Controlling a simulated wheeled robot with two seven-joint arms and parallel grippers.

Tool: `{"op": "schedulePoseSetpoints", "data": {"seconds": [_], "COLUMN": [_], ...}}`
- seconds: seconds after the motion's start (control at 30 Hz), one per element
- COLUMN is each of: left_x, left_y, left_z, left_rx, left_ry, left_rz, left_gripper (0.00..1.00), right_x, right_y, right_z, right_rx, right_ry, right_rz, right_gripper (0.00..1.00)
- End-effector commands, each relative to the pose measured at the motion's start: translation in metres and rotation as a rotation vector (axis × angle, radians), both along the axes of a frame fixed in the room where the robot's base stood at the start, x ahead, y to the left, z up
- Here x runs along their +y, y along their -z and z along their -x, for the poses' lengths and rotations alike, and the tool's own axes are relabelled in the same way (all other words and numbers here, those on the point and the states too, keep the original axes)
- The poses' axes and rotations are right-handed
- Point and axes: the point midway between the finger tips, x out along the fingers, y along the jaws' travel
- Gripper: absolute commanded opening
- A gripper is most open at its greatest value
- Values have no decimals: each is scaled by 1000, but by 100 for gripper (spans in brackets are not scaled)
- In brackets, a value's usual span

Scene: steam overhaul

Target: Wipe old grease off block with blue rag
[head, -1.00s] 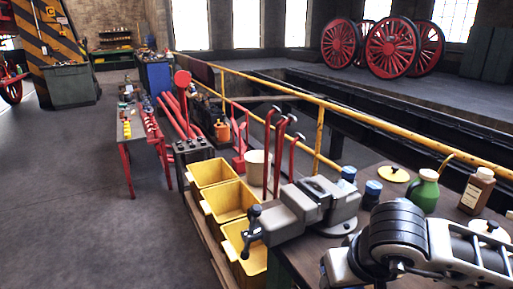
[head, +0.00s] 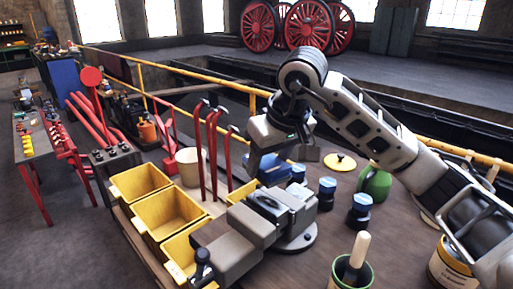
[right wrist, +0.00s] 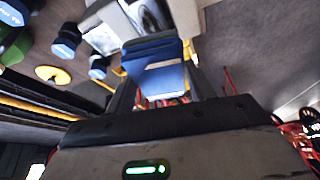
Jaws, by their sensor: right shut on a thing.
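My right gripper (head: 275,160) hangs over the bench behind the grey vise (head: 228,250). It is shut on the blue rag (head: 272,172), which looks like a stiff folded pad. The rag also shows between the fingers in the right wrist view (right wrist: 157,72), with a pale patch on its face. A grey block (head: 266,200) with a dark, shiny patch seems to sit at the vise's jaws. The rag is beyond the block in the head view; whether they touch cannot be told. My left gripper is not in view.
Several blue-topped dark pieces (head: 327,192), a yellow lid (head: 340,162) and a green can (head: 375,184) stand right of the vise. A green pot (head: 364,276) with a wooden-handled brush is in front. Yellow bins (head: 168,212), red levers (head: 211,150) and a pale bucket (head: 189,166) stand left.

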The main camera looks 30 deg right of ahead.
Motion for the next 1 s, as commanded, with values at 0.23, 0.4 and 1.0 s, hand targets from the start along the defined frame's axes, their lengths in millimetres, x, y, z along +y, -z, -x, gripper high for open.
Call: {"op": "schedulePoseSetpoints", "data": {"seconds": [0.23,0.4,1.0], "left_x": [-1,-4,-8], "left_y": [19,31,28], "left_z": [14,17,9], "left_rx": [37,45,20], "left_ry": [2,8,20], "left_rz": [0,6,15], "left_gripper": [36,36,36], "right_x": [0,0,0], "right_y": [13,31,58], "right_z": [0,0,1], "right_rx": [0,0,-1], "right_ry": [1,1,0], "right_rz": [0,0,1], "right_gripper": [36,36,36]}}
